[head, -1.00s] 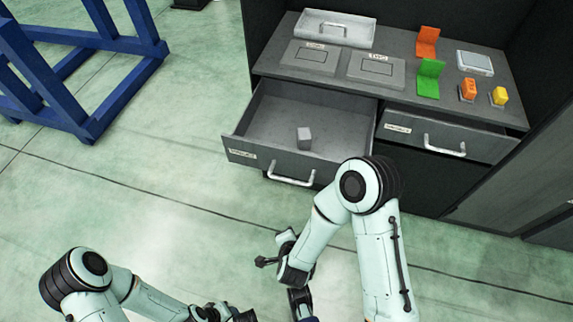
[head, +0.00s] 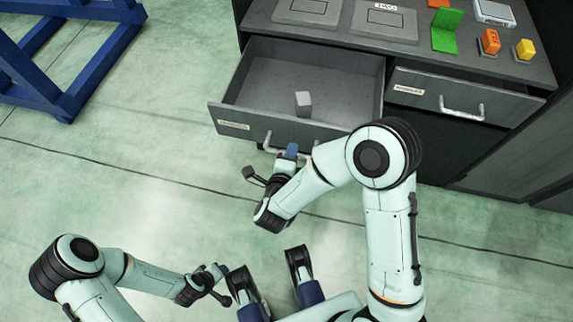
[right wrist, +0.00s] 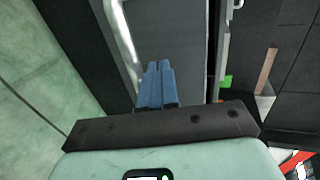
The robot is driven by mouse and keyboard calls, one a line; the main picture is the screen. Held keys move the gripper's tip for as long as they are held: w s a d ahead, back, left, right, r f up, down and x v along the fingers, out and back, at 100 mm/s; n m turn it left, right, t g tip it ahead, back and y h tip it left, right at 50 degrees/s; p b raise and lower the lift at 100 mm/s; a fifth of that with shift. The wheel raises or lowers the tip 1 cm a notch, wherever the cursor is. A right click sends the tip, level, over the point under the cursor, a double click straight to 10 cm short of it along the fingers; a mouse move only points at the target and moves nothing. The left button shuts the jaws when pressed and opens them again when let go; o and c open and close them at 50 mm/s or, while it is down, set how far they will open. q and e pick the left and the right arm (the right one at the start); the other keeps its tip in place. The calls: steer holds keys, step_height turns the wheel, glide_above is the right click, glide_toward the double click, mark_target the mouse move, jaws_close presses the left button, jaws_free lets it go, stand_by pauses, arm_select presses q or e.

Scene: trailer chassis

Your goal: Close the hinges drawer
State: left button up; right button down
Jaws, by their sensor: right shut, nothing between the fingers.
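Two grey drawers are in the cabinet, and their labels are too small to read, so I cannot tell which is the hinges drawer. The left drawer (head: 262,122) is pulled far out, with a small grey block (head: 303,103) inside and a handle (head: 272,146) on its front. The right drawer (head: 425,99) is out a little, with a silver handle (head: 462,112). My right gripper (head: 291,151) is shut and empty at the left drawer's handle; I cannot tell if it touches. Its blue fingers show together in the right wrist view (right wrist: 156,86). My left gripper (head: 214,271) is low, away from the cabinet; its jaws are unclear.
The cabinet top (head: 340,42) holds grey plates, a green bracket (head: 446,32), an orange block (head: 489,41), a yellow block (head: 525,50) and a silver box (head: 494,12). A blue frame (head: 75,65) stands at the left. The green floor between is clear.

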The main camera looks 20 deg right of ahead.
mark_target(297, 133)
arm_select(q)
steer(key=shift+w+a+f, duration=0.15)
steer(key=shift+w, duration=0.15)
arm_select(e)
steer(key=shift+w+d, duration=0.55)
steer(key=shift+w, duration=0.3)
steer(key=shift+w+d, duration=0.55)
steer(key=shift+w, duration=0.25)
